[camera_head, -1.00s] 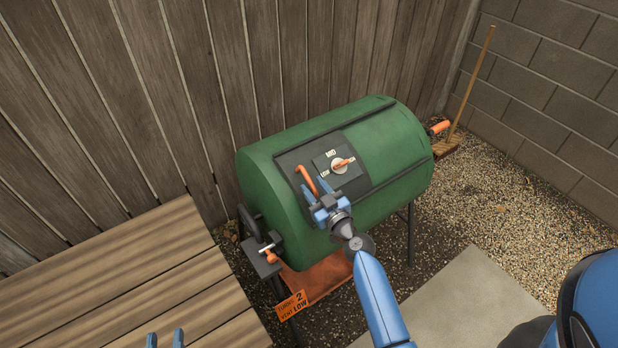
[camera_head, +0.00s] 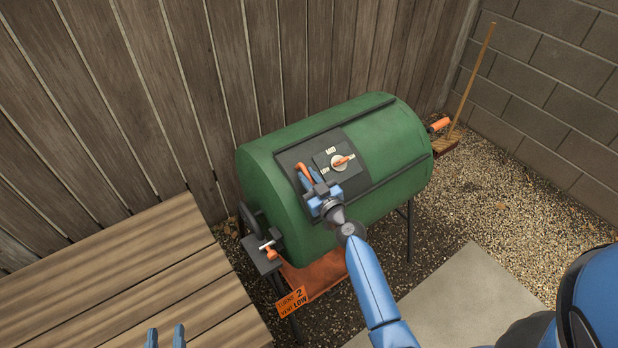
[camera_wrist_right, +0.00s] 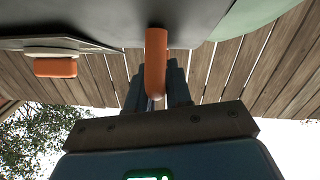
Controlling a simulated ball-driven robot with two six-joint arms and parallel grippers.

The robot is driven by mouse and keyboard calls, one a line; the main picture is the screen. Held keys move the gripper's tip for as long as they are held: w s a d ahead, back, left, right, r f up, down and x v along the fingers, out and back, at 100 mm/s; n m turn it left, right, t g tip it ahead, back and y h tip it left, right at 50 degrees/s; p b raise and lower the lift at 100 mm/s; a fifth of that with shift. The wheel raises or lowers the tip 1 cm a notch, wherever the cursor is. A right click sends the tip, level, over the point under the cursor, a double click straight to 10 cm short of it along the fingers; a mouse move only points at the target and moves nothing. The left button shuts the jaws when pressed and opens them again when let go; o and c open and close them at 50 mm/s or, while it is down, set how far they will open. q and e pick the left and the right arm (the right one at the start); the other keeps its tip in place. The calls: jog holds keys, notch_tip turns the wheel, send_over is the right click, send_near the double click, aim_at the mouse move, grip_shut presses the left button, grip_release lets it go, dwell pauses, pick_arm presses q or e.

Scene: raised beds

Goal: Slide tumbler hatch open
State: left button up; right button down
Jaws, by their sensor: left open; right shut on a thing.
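The green tumbler drum (camera_head: 392,150) lies on its side on a dark stand. A dark grey hatch panel (camera_head: 289,158) sits between dark rails on its upper face. It carries an orange bar handle (camera_head: 302,168) and a white dial with an orange pointer (camera_head: 339,162); the pointer is turned to the right, away from LOW. My right gripper (camera_head: 309,181) is shut on the orange handle. The right wrist view shows the handle (camera_wrist_right: 156,62) between the fingers. My left gripper (camera_head: 165,338) is open and empty at the bottom edge, above the wooden deck.
The wooden deck (camera_head: 130,280) is at left. An orange clamp (camera_head: 268,250) is at the drum's left end, above an orange tag (camera_head: 292,302) reading "TURNS 2 VENT LOW". A plank fence (camera_head: 150,90) stands behind. Gravel and a paving slab (camera_head: 450,300) are at right.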

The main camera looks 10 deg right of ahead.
pick_arm(q)
jog(key=shift+f, duration=0.15)
pick_arm(e)
jog(key=shift+d, duration=0.1)
jog(key=shift+w+d+f+b, duration=0.15)
jog(key=shift+d+b, duration=0.1)
jog(key=shift+b, duration=0.15)
pick_arm(q)
notch_tip(320, 180, down, 18)
jog(key=b, duration=1.7)
jog(key=shift+f+b, duration=0.1)
jog(key=shift+b, duration=0.25)
pick_arm(e)
jog(key=w+d, duration=0.2)
jog(key=d, duration=0.4)
jog(key=w+d, duration=0.3)
jog(key=d, duration=0.3)
jog(key=w+d, duration=0.2)
jog(key=d, duration=0.5)
jog(key=shift+w, duration=0.35)
pick_arm(q)
jog(key=shift+f+b, duration=0.3)
pick_arm(e)
jog(key=shift+w+d, duration=0.2)
jog(key=shift+d, duration=0.35)
jog(key=c, duration=1.1)
grip_release()
jog(key=shift+s, duration=0.1)
